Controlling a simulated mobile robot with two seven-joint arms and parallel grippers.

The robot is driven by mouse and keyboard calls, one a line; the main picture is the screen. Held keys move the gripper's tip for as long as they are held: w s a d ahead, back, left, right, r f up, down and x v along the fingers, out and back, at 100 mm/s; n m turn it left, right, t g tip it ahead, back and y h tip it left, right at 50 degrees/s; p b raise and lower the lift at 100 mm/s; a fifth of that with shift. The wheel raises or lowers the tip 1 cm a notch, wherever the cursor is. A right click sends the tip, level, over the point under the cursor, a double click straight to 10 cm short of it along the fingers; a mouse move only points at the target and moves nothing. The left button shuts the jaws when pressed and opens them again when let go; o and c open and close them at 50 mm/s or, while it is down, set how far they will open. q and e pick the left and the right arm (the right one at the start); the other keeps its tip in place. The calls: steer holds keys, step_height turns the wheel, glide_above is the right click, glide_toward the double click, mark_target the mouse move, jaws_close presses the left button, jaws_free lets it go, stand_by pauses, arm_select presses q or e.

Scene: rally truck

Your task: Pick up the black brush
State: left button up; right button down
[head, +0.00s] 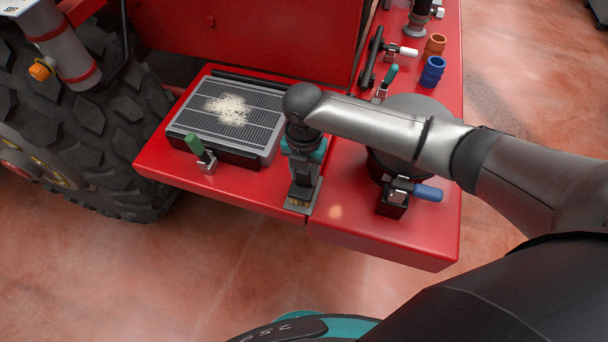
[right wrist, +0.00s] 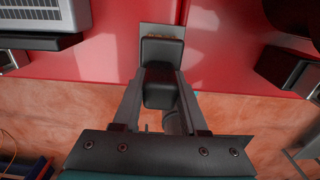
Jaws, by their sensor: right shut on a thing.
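The black brush (right wrist: 161,50) sits between the two fingers of my right gripper (right wrist: 160,80) in the right wrist view. A grey plate-like part with a brownish patch shows at its far end. In the head view my right gripper (head: 303,178) points down over the red truck bed's front edge, shut on the brush (head: 299,202). The gripper and arm hide part of the brush, and I cannot tell whether it touches the red surface. My left gripper is not in view.
A grey grille (head: 262,134) with pale debris (head: 230,109) lies left of the gripper. Toggle clamps with a green handle (head: 194,144) and a blue handle (head: 428,192) stand on either side. Orange (head: 435,44) and blue (head: 433,71) cylinders stand at the back right. A large tyre (head: 110,135) is at left.

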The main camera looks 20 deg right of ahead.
step_height(320, 180, up, 20)
steer(key=p, duration=0.2)
steer(key=shift+f, duration=0.15)
steer(key=c, duration=1)
jaws_free()
jaws_close()
